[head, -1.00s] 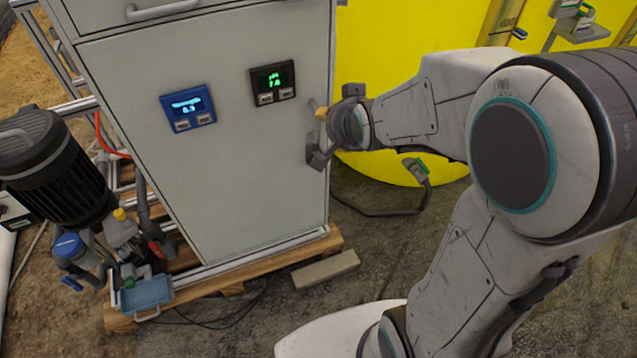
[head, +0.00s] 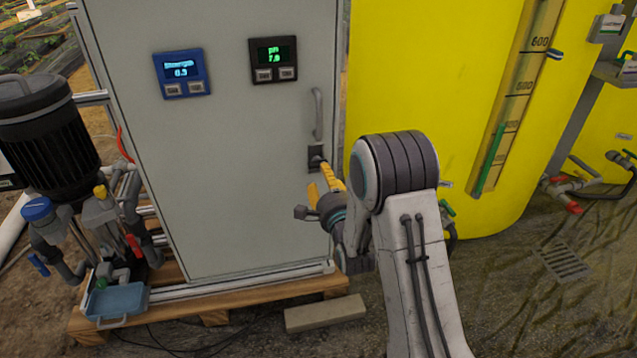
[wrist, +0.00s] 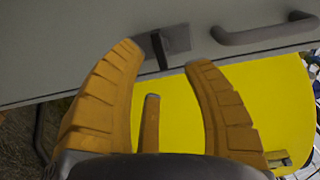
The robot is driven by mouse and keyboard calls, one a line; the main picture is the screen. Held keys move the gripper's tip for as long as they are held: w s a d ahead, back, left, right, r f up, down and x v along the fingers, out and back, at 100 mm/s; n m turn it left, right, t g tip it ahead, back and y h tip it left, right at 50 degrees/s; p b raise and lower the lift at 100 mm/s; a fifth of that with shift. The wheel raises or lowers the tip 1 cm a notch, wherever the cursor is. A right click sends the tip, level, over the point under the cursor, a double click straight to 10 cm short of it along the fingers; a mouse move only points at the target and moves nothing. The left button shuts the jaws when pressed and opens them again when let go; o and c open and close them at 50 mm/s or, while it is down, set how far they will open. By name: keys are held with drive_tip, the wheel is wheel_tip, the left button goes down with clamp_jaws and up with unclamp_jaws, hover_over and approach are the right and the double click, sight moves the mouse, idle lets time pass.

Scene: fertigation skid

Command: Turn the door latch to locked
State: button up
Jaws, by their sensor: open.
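The door latch (head: 314,160) is a dark square plate with a small lever near the right edge of the grey cabinet door (head: 240,190), below the door handle (head: 318,114). In the wrist view the latch plate (wrist: 178,40) is at top centre, and its dark lever (wrist: 160,52) points toward the bottom of the picture. My gripper (head: 326,177) is open, its yellow-orange fingers just in front of the latch. In the wrist view my gripper (wrist: 165,58) has its fingertips on either side of the lever. I cannot tell whether either finger touches it.
A blue display (head: 182,74) and a black display (head: 273,62) sit on the door's upper part. A yellow tank (head: 430,90) stands close at right. A pump (head: 50,125) with piping is at left. A loose block (head: 325,312) lies before the pallet (head: 215,305).

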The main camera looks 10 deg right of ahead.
sight(318, 167)
drive_tip(key=shift+w+f+b, duration=0.15)
drive_tip(key=shift+w+b, duration=0.3)
drive_tip(key=shift+w, duration=1.4)
drive_tip(key=shift+w+f+b, duration=0.15)
drive_tip(key=shift+w+b, duration=0.3)
drive_tip(key=shift+w, duration=1.35)
clamp_jaws()
